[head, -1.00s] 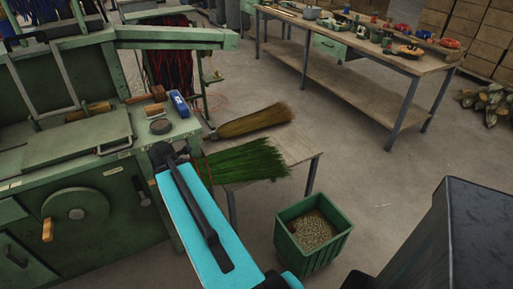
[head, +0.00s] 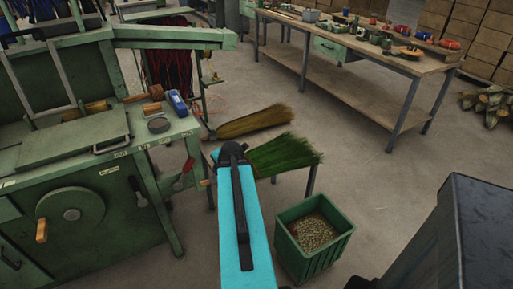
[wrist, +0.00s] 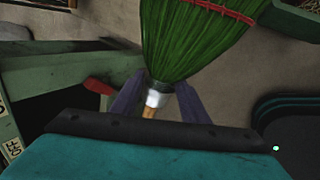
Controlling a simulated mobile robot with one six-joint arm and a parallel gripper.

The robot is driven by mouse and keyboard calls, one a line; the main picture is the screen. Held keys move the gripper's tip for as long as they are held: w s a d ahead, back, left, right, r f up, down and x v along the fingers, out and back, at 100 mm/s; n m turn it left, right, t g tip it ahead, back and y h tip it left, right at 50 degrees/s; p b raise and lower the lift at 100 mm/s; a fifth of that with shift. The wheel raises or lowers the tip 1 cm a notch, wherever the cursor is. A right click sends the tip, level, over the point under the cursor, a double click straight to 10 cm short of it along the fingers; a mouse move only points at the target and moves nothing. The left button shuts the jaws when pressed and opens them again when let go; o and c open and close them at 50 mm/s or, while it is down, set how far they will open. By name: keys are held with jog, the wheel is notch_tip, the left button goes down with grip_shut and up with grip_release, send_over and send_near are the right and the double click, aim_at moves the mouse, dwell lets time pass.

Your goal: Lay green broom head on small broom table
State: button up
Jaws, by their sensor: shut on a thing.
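The green broom head (head: 284,154) has splayed green bristles that point right and away from my arm. In the wrist view its bristles (wrist: 190,40) show red stitching, above a silver collar and a short wooden handle stub. My gripper (wrist: 154,107) is shut on it near the collar, with a finger on each side. In the head view my wrist hides the fingers. The small broom table shows mostly as a leg (head: 311,180); its top is largely covered by the brooms. I cannot tell whether the green bristles touch the top. A tan broom (head: 250,121) lies behind.
A green bin (head: 313,238) of pellets stands on the floor right of my arm. A green machine (head: 70,190) fills the left, with a red-handled tool (head: 184,174) at its side. A long workbench (head: 365,60) stands behind. Open floor lies between.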

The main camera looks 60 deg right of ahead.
jog(key=shift+s+d, duration=0.2)
dwell(0.3)
jog(key=shift+w+d+f+p, duration=0.25)
jog(key=shift+w+d+p, duration=0.45)
jog(key=shift+d, duration=1.7)
jog(key=shift+w+d+f+p, duration=0.2)
jog(key=shift+w+d+p, duration=0.45)
jog(key=shift+d, duration=1.8)
jog(key=shift+w+d+f+p, duration=0.35)
jog(key=shift+w+d, duration=0.55)
jog(key=shift+d, duration=1.5)
jog(key=shift+r, duration=0.1)
jog(key=shift+w+d, duration=0.2)
jog(key=shift+d, duration=0.25)
jog(key=shift+a+f+p, duration=0.1)
jog(key=shift+f+p, duration=0.7)
jog(key=shift+f, duration=1)
jog(key=o, duration=1)
